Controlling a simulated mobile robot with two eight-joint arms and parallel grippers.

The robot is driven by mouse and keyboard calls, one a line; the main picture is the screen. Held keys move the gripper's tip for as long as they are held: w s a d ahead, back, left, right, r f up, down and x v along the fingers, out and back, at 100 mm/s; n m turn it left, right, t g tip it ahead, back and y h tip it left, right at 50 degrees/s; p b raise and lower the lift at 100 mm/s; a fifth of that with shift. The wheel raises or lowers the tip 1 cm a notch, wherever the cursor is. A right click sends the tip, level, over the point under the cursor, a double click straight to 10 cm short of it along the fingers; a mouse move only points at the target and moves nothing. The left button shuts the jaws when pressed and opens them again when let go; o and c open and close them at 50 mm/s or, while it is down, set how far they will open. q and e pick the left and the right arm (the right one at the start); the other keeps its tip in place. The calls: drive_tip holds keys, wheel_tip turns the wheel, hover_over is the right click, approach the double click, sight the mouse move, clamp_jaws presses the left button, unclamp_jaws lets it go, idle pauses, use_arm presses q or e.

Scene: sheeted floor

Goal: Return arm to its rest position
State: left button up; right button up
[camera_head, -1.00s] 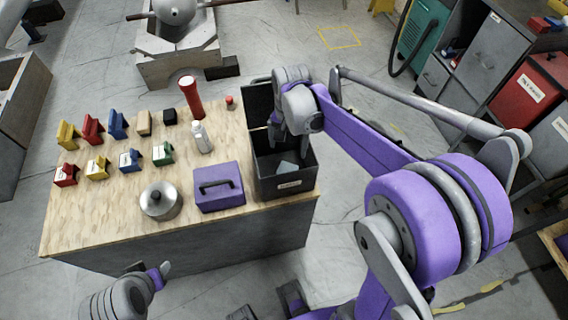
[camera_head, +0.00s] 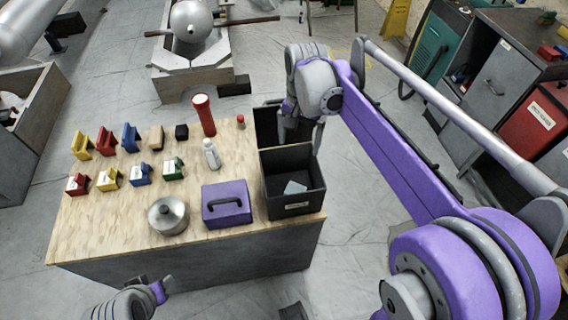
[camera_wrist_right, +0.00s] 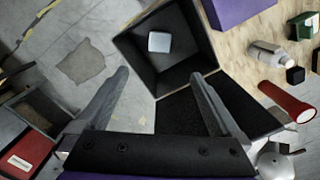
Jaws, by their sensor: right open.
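My right gripper (camera_head: 302,138) hangs over the far right edge of the table, by the black bins. It also shows in the right wrist view (camera_wrist_right: 160,75), where its two fingers are wide apart with nothing between them. The front black bin (camera_head: 293,205) stands at the table's right end and holds a small pale block (camera_wrist_right: 159,42). A second black bin (camera_head: 266,125) is behind it, partly hidden by the gripper. My left gripper (camera_head: 162,288) is low at the table's front left, small and seen from above; its jaws are unclear.
The wooden table (camera_head: 110,225) carries several coloured blocks, a red cylinder (camera_head: 203,115), a white bottle (camera_head: 211,153), a metal pot (camera_head: 168,216) and a purple case (camera_head: 227,204). Cabinets and a red box (camera_head: 540,120) stand at the right.

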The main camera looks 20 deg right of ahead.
drive_tip(key=s+a+f+n+t+p, duration=0.1)
drive_tip(key=s+a+f+n+t, duration=0.1)
drive_tip(key=s+n, duration=0.3)
drive_tip(key=s+a+f+n+t+p, duration=0.1)
drive_tip(key=s+a+f+n+t, duration=0.2)
drive_tip(key=s, duration=0.7)
wheel_tip(320, 180, down, 2)
drive_tip(key=shift+s+a+f+n+t, duration=0.2)
drive_tip(key=shift+s+a+n+t, duration=0.1)
drive_tip(key=shift+a+n, duration=0.7)
